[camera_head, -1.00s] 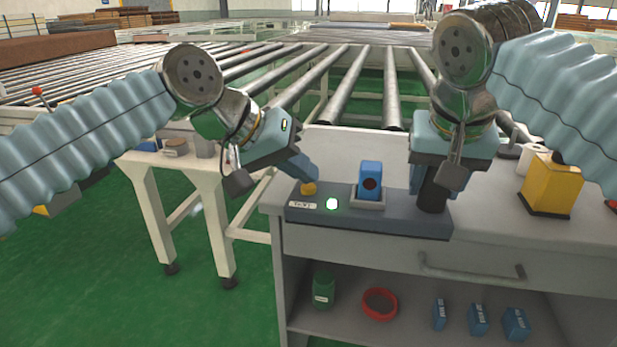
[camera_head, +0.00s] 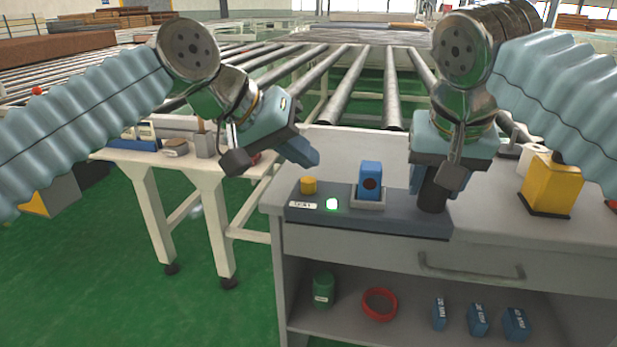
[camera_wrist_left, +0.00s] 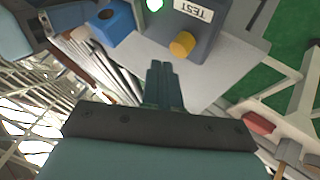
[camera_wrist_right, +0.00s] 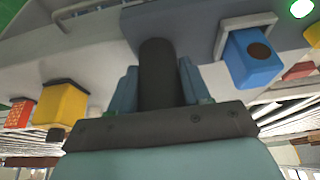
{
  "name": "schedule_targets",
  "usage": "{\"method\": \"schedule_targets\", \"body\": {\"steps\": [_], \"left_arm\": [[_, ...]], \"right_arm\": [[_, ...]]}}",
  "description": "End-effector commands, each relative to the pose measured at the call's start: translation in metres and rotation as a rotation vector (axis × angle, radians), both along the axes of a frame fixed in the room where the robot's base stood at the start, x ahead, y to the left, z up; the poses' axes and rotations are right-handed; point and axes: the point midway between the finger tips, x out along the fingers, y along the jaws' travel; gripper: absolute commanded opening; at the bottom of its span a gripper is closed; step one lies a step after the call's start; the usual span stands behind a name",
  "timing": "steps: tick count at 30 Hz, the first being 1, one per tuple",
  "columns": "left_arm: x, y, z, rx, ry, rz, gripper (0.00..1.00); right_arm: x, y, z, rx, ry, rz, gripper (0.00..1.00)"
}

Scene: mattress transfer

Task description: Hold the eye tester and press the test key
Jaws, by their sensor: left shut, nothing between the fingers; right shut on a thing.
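The eye tester (camera_head: 400,224) is a dark grey slab on the light grey bench. It carries a yellow key (camera_head: 308,185) with a TEST label (camera_head: 303,205), a lit green lamp (camera_head: 332,204) and a black post. A blue block (camera_head: 370,180) with a dark red disc stands in a grey holder on it. My left gripper (camera_head: 313,158) is shut and empty, above the yellow key and apart from it. The key shows clear of its fingers in the left wrist view (camera_wrist_left: 182,44). My right gripper (camera_wrist_right: 157,78) is shut on the black post (camera_wrist_right: 157,62).
A yellow box (camera_head: 551,185) stands on the bench to the right. The shelf below holds a green jar (camera_head: 323,290), a red ring (camera_head: 379,304) and several small blue boxes. A white side table (camera_head: 190,164) stands left. A roller conveyor (camera_head: 345,85) lies behind.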

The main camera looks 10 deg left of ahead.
Motion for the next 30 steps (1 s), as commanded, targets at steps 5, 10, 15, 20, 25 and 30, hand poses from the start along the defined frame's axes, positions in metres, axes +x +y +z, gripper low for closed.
{"method": "schedule_targets", "body": {"steps": [5, 10, 15, 20, 25, 30], "left_arm": [[0.001, 0.0, 0.011, 0.0, -0.003, -0.001, 0.0], [0.001, 0.0, 0.028, -0.001, -0.003, 0.0, 0.0], [0.001, 0.0, 0.044, -0.001, -0.001, -0.001, 0.0], [0.0, 0.001, 0.05, 0.0, -0.001, 0.001, 0.0], [0.0, 0.001, 0.05, 0.0, -0.001, 0.001, 0.0], [0.0, 0.0, 0.05, 0.0, -0.001, 0.001, 0.0]], "right_arm": [[0.0, 0.0, 0.001, 0.002, -0.002, 0.0, 0.0], [0.0, 0.0, 0.001, 0.002, -0.002, 0.0, 0.0], [0.0, 0.0, 0.001, 0.002, -0.002, 0.0, 0.0], [0.0, 0.0, 0.001, 0.002, -0.002, 0.0, 0.0], [0.0, 0.0, 0.001, 0.002, -0.002, 0.0, 0.0], [0.0, 0.0, 0.001, 0.002, -0.002, 0.0, 0.0]]}}
